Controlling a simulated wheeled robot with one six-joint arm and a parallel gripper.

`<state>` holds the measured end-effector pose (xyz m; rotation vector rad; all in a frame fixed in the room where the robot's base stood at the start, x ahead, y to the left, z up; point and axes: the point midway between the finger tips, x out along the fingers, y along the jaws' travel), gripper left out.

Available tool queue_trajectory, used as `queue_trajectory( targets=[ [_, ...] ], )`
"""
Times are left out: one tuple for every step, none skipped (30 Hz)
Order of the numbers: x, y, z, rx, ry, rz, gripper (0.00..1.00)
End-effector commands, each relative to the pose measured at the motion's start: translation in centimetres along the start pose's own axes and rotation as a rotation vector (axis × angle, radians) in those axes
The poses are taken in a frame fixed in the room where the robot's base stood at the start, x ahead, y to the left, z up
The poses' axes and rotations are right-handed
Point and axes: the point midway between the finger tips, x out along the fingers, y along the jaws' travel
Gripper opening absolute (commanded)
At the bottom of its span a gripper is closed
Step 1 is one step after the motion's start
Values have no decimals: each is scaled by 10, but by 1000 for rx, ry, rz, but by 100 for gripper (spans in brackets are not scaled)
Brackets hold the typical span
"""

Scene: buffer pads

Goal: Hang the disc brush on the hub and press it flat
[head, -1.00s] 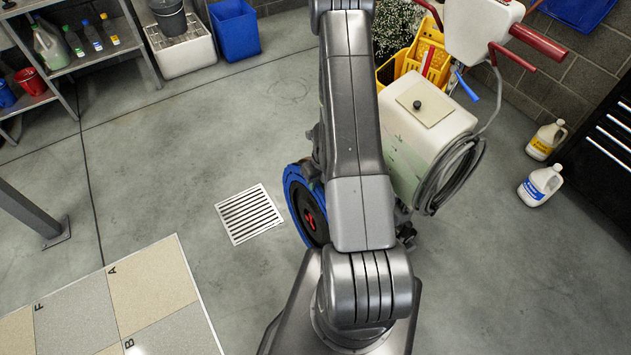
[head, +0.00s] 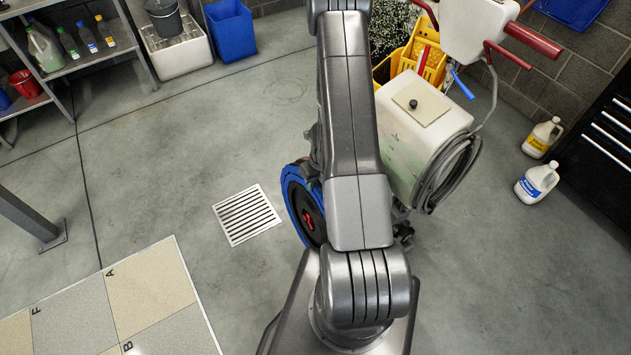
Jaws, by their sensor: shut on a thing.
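A round disc with a blue rim and a dark face with a red centre (head: 308,217) stands on edge left of my forearm in the head view. It sits at the lower left side of the floor machine (head: 430,130), which has a pale tank and is partly covered by my arm. I cannot tell whether this disc is the brush or part of the machine, or whether it touches the hub. No separate hub shows. My gripper is hidden behind my own arm links.
A floor drain (head: 247,215) lies left of the disc. A tiled board (head: 110,310) is at lower left. Two white jugs (head: 540,182) stand right of the machine, by a black cabinet (head: 605,150). A yellow bucket (head: 428,60) stands behind. The floor at left centre is clear.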

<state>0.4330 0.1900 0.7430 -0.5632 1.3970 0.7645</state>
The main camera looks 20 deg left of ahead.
Motion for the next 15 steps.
queue_trajectory(
  targets=[
    [2,-1,0,0,0,-2,0],
    [2,-1,0,0,0,-2,0],
    [2,-1,0,0,0,-2,0],
    [2,-1,0,0,0,-2,0],
    [3,-1,0,0,1,-2,0],
    [3,-1,0,0,1,-2,0],
    [3,-1,0,0,1,-2,0],
    [3,-1,-1,0,1,-2,0],
    [3,-1,-1,0,2,-2,0],
    [3,-1,-1,0,2,-2,0],
    [3,-1,-1,0,2,-2,0],
    [3,-1,-1,0,3,-2,24],
    [3,-1,-1,0,3,-2,30],
    [4,0,-1,0,3,-2,36],
    [3,0,-1,0,3,-1,44]
  ],
)
